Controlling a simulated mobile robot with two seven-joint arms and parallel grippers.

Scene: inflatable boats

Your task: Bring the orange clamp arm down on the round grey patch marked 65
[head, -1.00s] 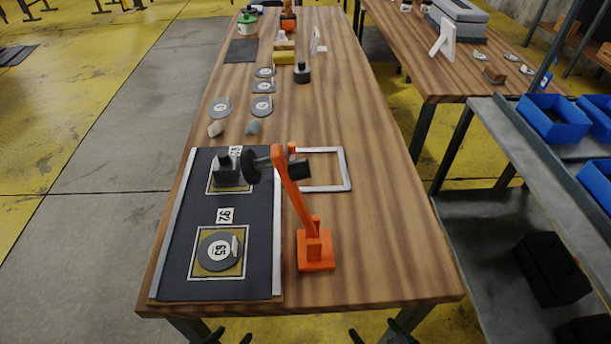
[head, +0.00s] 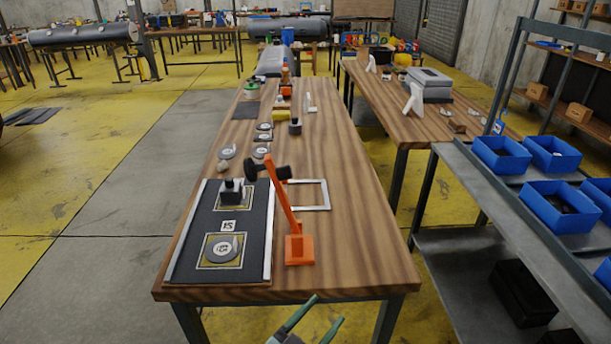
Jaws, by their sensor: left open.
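The round grey patch (head: 222,248) lies on a yellow square with a pale outline, on the near half of the black mat (head: 195,270). Its number looks like 65 but is small. The orange clamp arm (head: 281,195) stands raised, leaning up and left from its orange base (head: 299,250) on the wood right of the mat. A dark cylindrical head (head: 256,171) sits near its top, well above the table and apart from the patch. My left gripper (head: 329,308) is open and empty at the bottom, in front of the table's near edge. My right gripper is out of view.
A black block (head: 232,190) stands on the mat's far square. A pale frame (head: 326,208) lies right of the clamp; several grey patches (head: 262,151) lie beyond. A shelf with blue bins (head: 501,155) stands at right.

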